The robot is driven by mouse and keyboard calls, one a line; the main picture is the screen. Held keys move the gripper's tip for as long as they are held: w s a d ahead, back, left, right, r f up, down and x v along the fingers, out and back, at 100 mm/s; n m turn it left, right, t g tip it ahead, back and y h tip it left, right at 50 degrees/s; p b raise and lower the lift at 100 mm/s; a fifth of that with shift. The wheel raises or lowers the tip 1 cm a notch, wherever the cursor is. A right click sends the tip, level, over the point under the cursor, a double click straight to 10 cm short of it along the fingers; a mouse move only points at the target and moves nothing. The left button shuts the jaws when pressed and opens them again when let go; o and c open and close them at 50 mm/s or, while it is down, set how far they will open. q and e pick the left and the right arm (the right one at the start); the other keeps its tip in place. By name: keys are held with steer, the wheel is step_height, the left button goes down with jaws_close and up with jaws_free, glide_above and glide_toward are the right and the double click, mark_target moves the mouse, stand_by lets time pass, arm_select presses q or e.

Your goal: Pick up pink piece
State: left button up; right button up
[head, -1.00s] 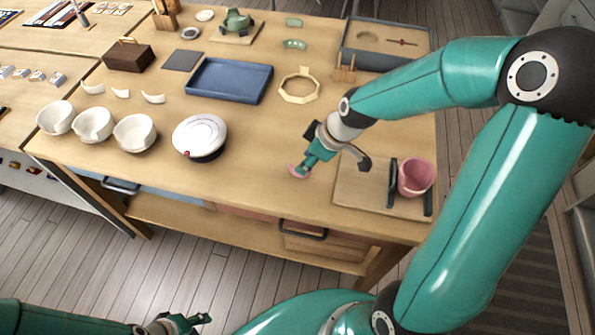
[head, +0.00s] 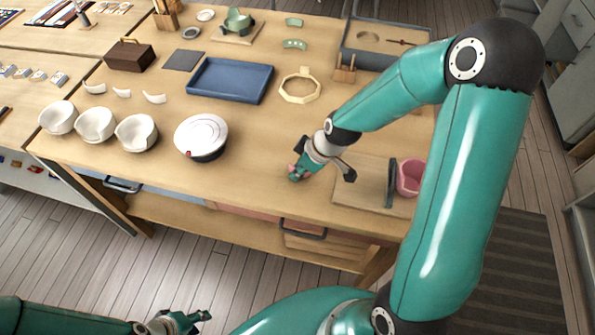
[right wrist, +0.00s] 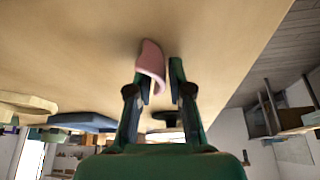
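The pink piece (right wrist: 151,62) is a small curved shard near the front edge of the wooden table. In the right wrist view it lies between the fingertips, close to the left-hand finger, with a gap to the other finger. In the head view only a bit of pink (head: 291,166) shows beside my right gripper (head: 297,173), which mostly hides it. My right gripper (right wrist: 160,78) is open around the piece; I cannot tell whether it touches. My left gripper (head: 197,322) is open and empty, low in front of the table.
A pink cup (head: 409,178) stands by a dark upright holder on a wooden board (head: 358,196), right of my right gripper. A white round dish (head: 200,134), white bowls (head: 135,131), a blue tray (head: 230,80) and an octagonal frame (head: 299,87) lie further left and back.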

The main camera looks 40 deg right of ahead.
jaws_close()
steer(key=shift+r, duration=0.15)
